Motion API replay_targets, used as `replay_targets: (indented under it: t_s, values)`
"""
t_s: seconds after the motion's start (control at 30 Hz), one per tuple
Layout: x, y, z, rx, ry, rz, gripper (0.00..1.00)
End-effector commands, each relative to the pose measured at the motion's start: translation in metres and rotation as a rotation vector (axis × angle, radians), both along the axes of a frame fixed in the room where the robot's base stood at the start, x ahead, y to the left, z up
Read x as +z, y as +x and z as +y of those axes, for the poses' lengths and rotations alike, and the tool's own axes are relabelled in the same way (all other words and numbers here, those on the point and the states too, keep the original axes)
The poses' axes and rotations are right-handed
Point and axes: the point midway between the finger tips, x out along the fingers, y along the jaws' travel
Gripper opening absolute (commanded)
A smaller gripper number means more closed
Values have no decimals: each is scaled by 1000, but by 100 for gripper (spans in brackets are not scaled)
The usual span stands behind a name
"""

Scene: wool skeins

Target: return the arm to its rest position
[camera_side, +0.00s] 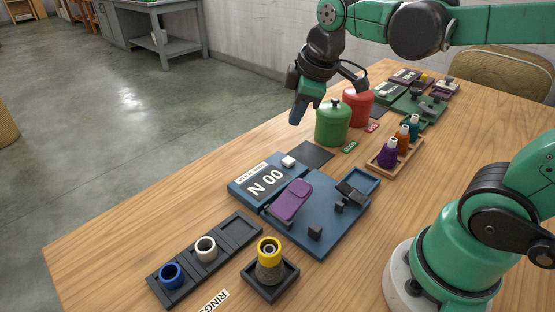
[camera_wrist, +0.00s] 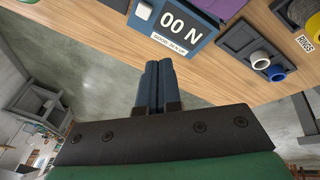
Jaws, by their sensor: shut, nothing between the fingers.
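My gripper (camera_side: 298,112) hangs in the air at the far edge of the table in the side view, just left of the green lidded jar (camera_side: 333,124). Its blue fingers point down. In the wrist view my gripper (camera_wrist: 158,68) shows its two fingers pressed together with nothing between them. Beyond the fingertips are the table's edge and a dark blue board with a "00 N" display (camera_wrist: 178,22). My green arm reaches in from the upper right of the side view.
A wooden table (camera_side: 130,234) carries a blue station (camera_side: 325,226), a black tray (camera_side: 236,236) with blue and white rings, a yellow-topped cone (camera_side: 269,262), a red jar (camera_side: 358,106) and a bottle rack (camera_side: 379,164). Grey floor (camera_side: 120,120) lies beyond the edge.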

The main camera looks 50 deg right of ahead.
Motion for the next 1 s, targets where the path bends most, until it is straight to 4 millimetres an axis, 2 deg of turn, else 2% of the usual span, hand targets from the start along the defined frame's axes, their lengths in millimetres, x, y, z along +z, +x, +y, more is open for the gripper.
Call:
replay_targets:
  t_s: [0.1, 0.3, 0.4, 1.0]
  values:
    - [-10, -19, 12, -265, 126, -125, 0]
    - [-22, -32, 21, -541, 304, -246, 0]
    - [-25, -34, 22, -589, 341, -264, 0]
    - [-25, -34, 22, -589, 341, -264, 0]
